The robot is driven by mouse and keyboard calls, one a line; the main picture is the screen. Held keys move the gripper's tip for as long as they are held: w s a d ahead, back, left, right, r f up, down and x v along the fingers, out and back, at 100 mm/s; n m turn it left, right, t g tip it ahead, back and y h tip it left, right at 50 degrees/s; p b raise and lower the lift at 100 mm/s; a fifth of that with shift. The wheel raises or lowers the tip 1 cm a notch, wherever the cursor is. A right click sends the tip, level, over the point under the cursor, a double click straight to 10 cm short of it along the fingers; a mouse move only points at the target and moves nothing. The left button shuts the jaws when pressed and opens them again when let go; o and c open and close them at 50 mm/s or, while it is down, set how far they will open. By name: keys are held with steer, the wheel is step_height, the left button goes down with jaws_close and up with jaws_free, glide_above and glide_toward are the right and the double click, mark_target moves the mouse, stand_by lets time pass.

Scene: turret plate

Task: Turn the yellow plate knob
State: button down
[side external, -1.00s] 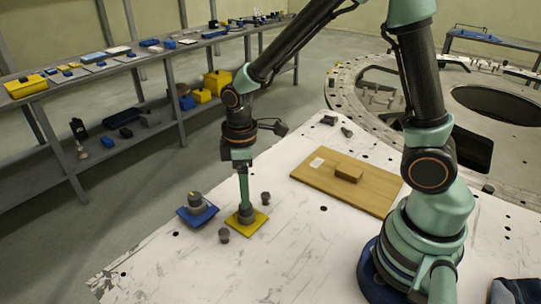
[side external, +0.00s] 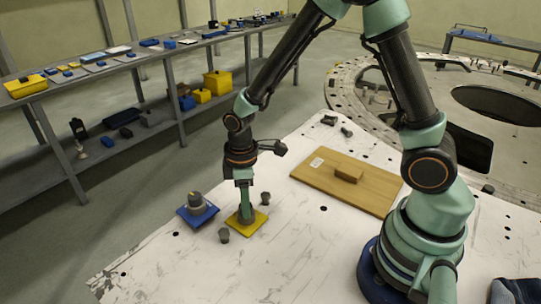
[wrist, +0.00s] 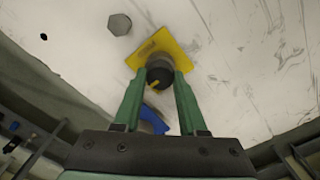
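The yellow plate (side external: 259,222) lies on the white table, and it also shows in the wrist view (wrist: 179,46). Its round grey knob (wrist: 160,70) stands on it, with a small yellow mark on its dark top. My gripper (side external: 246,217) is down at the knob, pointing down at a slight tilt. In the wrist view my green fingers (wrist: 160,78) lie on both sides of the knob, close to it. Whether they press on it is not clear. In the side view the fingers hide most of the knob.
A blue plate (side external: 211,216) with a grey knob (side external: 196,201) lies just left. A wooden board (side external: 320,177) lies further right. The table front is clear.

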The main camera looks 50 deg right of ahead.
steer(key=shift+m, duration=0.7)
steer(key=m, duration=1.2)
steer(key=shift+m, duration=2.4)
steer(key=shift+c, duration=2.2)
jaws_free()
